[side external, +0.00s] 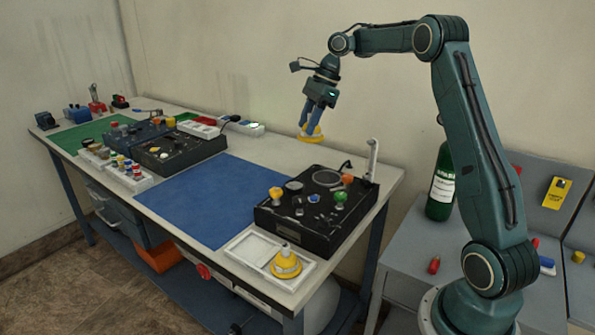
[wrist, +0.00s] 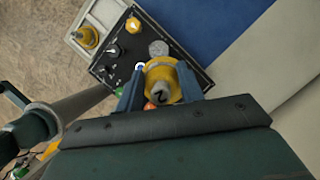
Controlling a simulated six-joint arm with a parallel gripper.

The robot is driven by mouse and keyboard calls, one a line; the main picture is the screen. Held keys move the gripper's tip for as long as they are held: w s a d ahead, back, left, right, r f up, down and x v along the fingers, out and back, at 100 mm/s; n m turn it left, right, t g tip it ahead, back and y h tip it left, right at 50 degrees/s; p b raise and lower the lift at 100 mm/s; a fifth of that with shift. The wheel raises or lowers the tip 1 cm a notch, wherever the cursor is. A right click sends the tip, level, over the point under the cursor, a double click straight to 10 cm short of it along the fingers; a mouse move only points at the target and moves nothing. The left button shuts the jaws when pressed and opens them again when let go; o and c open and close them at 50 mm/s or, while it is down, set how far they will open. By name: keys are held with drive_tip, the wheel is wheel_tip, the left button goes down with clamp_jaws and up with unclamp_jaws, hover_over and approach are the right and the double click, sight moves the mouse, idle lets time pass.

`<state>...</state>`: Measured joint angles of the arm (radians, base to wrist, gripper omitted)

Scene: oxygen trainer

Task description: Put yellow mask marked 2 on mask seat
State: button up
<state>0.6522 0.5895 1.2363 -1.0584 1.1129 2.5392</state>
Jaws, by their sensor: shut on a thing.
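My gripper (side external: 314,118) is shut on a yellow mask (side external: 309,137), held in the air above the far side of the black trainer box (side external: 290,222). In the wrist view the mask (wrist: 163,76) sits between the two blue fingers of the gripper (wrist: 160,84), and a dark 2 shows on its pale top. A dark round ring (side external: 327,178) on top of the box looks like the mask seat; it is bare in the side view. The held mask is clear of the box. In the wrist view I cannot make out the seat.
A second yellow mask (side external: 286,264) stands in a white tray (side external: 247,250) at the front table edge. A blue mat (side external: 205,200) lies clear. A green bottle (side external: 441,185) stands near my arm.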

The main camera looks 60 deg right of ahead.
drive_tip(key=s+d+f+m, duration=0.1)
drive_tip(key=s+d+f, duration=0.1)
drive_tip(key=d+f, duration=0.3)
drive_tip(key=shift+d, duration=0.6)
drive_tip(key=shift+f, duration=0.15)
drive_tip(key=shift+f, duration=2.4)
drive_tip(key=shift+f, duration=2.15)
drive_tip(key=shift+c, duration=0.2)
drive_tip(key=o, duration=1.1)
drive_tip(key=v, duration=1.3)
drive_tip(key=shift+s+a+r, duration=0.2)
drive_tip(key=shift+s+r, duration=0.15)
